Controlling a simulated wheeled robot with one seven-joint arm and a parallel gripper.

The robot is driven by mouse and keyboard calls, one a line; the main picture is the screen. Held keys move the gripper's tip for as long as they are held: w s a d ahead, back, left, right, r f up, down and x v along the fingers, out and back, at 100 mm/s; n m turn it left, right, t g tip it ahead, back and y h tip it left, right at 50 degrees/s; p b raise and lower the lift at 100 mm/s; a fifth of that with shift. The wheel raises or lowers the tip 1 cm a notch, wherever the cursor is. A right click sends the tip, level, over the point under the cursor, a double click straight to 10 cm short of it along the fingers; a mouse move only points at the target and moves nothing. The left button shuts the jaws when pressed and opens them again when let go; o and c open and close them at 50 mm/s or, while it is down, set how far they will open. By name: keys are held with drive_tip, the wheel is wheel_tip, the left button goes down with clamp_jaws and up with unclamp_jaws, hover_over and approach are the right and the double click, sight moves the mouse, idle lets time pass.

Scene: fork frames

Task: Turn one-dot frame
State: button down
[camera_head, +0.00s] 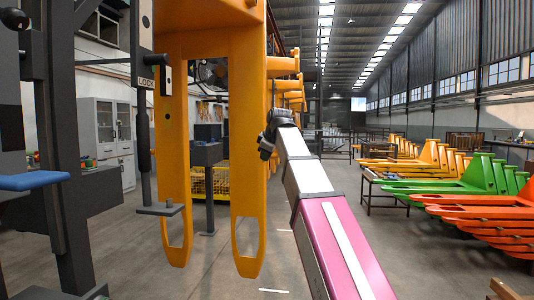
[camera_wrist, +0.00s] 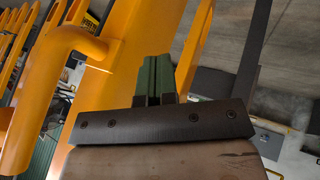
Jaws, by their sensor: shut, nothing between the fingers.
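An orange fork frame (camera_head: 245,120) hangs upright close in front, its two long prongs pointing down. A round orange peg (camera_wrist: 75,42) sticks out to the left of the fingers. Contact with the frame cannot be told.
More orange frames (camera_head: 292,84) hang in a row behind. A dark post with a lever and a LOCK label (camera_head: 146,82) stands to the left. Green (camera_head: 470,182) and orange-red (camera_head: 490,215) frames lie at the right. The floor (camera_head: 390,255) between is clear.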

sight(261, 172)
drive_tip(key=w+f, duration=0.1)
drive_tip(key=w, duration=0.1)
drive_tip(key=w+f, duration=0.2)
drive_tip(key=w+a+f, duration=0.1)
drive_tip(key=shift+w+f, duration=0.4)
drive_tip(key=shift+w+d, duration=0.25)
drive_tip(key=shift+w, duration=0.45)
